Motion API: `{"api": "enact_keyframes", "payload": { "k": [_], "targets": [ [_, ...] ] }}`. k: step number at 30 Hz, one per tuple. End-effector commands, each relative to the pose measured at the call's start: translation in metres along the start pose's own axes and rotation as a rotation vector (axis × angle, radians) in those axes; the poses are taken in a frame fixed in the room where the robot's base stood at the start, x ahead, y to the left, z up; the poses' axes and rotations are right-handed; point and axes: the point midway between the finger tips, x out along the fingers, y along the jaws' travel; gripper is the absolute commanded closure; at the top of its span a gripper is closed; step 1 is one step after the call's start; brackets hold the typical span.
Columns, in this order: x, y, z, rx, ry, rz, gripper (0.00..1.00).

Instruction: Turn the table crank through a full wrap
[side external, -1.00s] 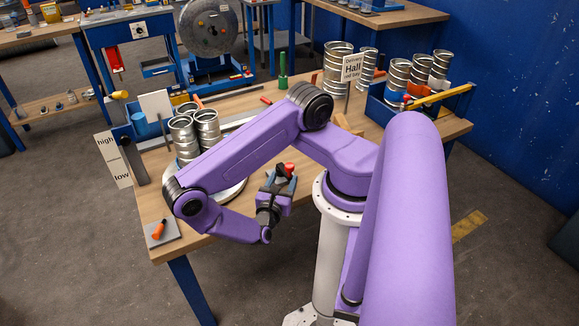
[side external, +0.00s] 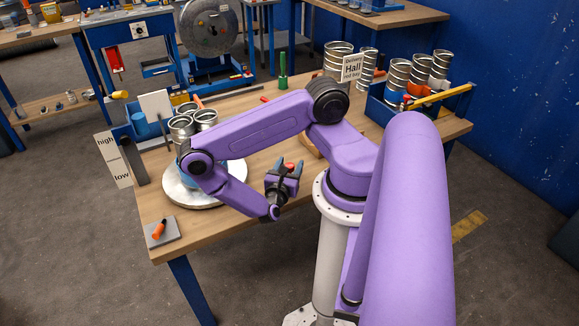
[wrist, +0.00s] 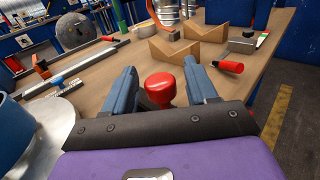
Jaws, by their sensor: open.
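A red knob (wrist: 160,90) stands between the two blue fingers of my gripper (wrist: 159,70) in the wrist view. It looks like the crank's handle, but its stem and arm are hidden. My gripper is open, with a visible gap between each fingertip and the knob. The side view shows the knob (side external: 289,166) small and partly covered by my gripper (side external: 284,171), low over the table's front side. The round pale turntable (side external: 207,203) lies left of the gripper, with metal duct pieces (side external: 181,126) on it, partly hidden by my arm.
A red-handled tool (wrist: 230,67) and wooden V-blocks (wrist: 174,50) lie beyond the gripper in the wrist view. A blue bin (side external: 376,108) with duct pieces stands at the back right.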

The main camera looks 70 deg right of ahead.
Motion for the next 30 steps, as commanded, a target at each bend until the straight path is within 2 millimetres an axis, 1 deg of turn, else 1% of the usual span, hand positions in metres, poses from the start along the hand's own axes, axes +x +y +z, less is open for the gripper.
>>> {"api": "enact_keyframes", "payload": {
  "k": [1, 2, 3, 5, 6, 7, 17, 30],
  "targets": [
    [0.000, 0.000, 0.000, 0.000, 0.000, 0.000, 0.43],
    [0.000, 0.000, 0.000, 0.000, 0.000, 0.000, 0.46],
    [0.000, 0.000, 0.000, 0.000, 0.000, 0.000, 0.59],
    [0.000, 0.000, 0.000, 0.000, 0.000, 0.000, 0.79],
    [0.000, 0.000, 0.000, 0.000, 0.000, 0.000, 0.92],
    [0.000, 0.000, 0.000, 0.000, 0.000, 0.000, 1.00],
    [0.001, -0.002, 0.000, -0.003, -0.002, 0.035, 1.00],
    [0.010, -0.008, 0.001, -0.004, -0.003, 0.222, 1.00]
  ]
}}
